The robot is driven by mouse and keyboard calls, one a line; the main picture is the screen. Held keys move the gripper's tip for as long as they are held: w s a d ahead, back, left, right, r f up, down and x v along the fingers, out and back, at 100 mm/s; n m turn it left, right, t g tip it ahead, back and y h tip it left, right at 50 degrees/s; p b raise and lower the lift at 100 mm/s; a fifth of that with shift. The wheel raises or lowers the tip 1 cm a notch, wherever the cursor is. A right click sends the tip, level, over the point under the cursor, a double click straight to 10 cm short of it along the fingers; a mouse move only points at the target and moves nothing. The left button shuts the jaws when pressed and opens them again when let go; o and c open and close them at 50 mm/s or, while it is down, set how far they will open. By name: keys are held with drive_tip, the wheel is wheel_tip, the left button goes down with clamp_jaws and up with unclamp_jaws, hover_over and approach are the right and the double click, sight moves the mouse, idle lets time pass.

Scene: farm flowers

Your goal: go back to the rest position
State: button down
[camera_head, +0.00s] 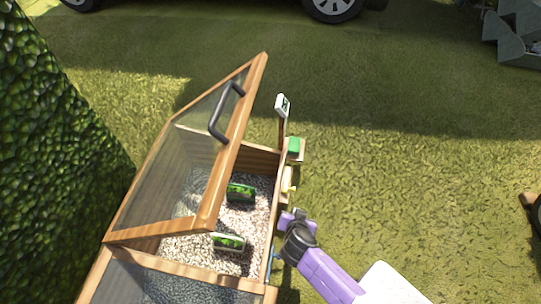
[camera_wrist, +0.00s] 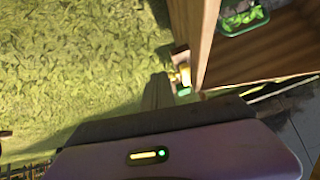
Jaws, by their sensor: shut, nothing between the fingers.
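My arm comes in from the bottom right of the head view, with purple links and dark joints. Its end, with my gripper (camera_head: 297,238), is just right of the wooden planter box's side wall, outside the box. My gripper is shut and holds nothing; its fingertips are hard to make out. In the wrist view a purple and dark part of my own arm, with a small lit panel, fills the bottom.
The wooden cold frame (camera_head: 266,163) has a glazed lid (camera_head: 170,185) propped open, with a dark handle. Two green-labelled packs (camera_head: 240,192) (camera_head: 229,242) lie on its gravel. A small sign (camera_head: 282,105) and green block (camera_head: 295,146) are at its right side.

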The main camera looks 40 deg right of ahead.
drive_tip(key=w+a+r+n+t+y, duration=0.2)
drive_tip(key=a+r+n+t+y, duration=0.3)
drive_tip(key=a+r+n, duration=0.55)
drive_tip(key=s+a+r+n+t+y, duration=0.1)
drive_tip(key=s+a+r+t, duration=0.1)
drive_tip(key=s+r, duration=0.95)
drive_tip(key=s+a+r+n+t+y, duration=0.1)
drive_tip(key=s+a+r+t, duration=0.1)
drive_tip(key=s+r, duration=1)
wheel_tip(320, 180, up, 33)
drive_tip(key=p, duration=3.1)
drive_tip(key=shift+w+f, duration=0.15)
drive_tip(key=shift+w, duration=0.3)
drive_tip(key=shift+a, duration=0.1)
